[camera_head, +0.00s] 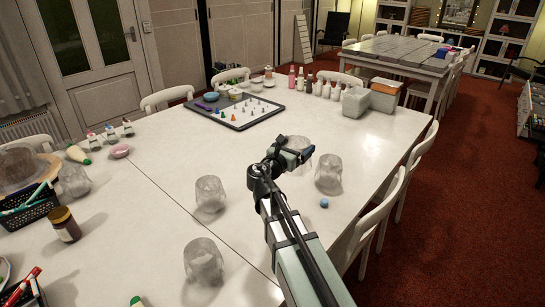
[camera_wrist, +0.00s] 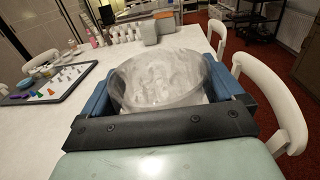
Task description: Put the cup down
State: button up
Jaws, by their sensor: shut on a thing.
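My gripper (camera_head: 303,156) is over the white table (camera_head: 160,185), right of its middle seam. In the wrist view its blue fingers (camera_wrist: 162,88) stand on both sides of a clear, greyish cup (camera_wrist: 165,75) and are shut on it. In the head view the held cup (camera_head: 299,143) is partly hidden behind my gripper. I cannot tell whether its lower edge touches the table. Similar clear cups stand mouth down: one just right of my gripper (camera_head: 328,174), one to its left (camera_head: 210,194) and one nearer (camera_head: 203,263).
A board with small pieces (camera_head: 238,112) lies farther back. Bottles (camera_head: 308,84) and grey containers (camera_head: 370,98) line the far edge. Chairs (camera_head: 385,205) stand along the right side.

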jog(key=shift+a+r, duration=0.15)
jog(key=w+a+f+n+t+y, duration=0.1)
jog(key=w+a+n+t+y, duration=0.2)
jog(key=a, duration=1.2)
jog(key=w+a+f+n+t+y, duration=0.1)
jog(key=w+a+f+n+y, duration=0.35)
jog(key=a, duration=1.15)
jog(key=s+a+f+n+g+y, duration=0.15)
jog(key=s+a+y, duration=0.45)
jog(key=a, duration=1.1)
jog(key=s+a+f+n+y, duration=0.1)
jog(key=s+a+n+y, duration=0.35)
jog(key=a, duration=1.25)
notch_tip(320, 180, down, 10)
jog(key=s+m, duration=0.1)
jog(key=s, duration=0.1)
jog(key=shift+s+d+r, duration=0.15)
jog(key=shift+s, duration=0.15)
jog(key=o, duration=1.3)
jog(key=shift+c, duration=0.2)
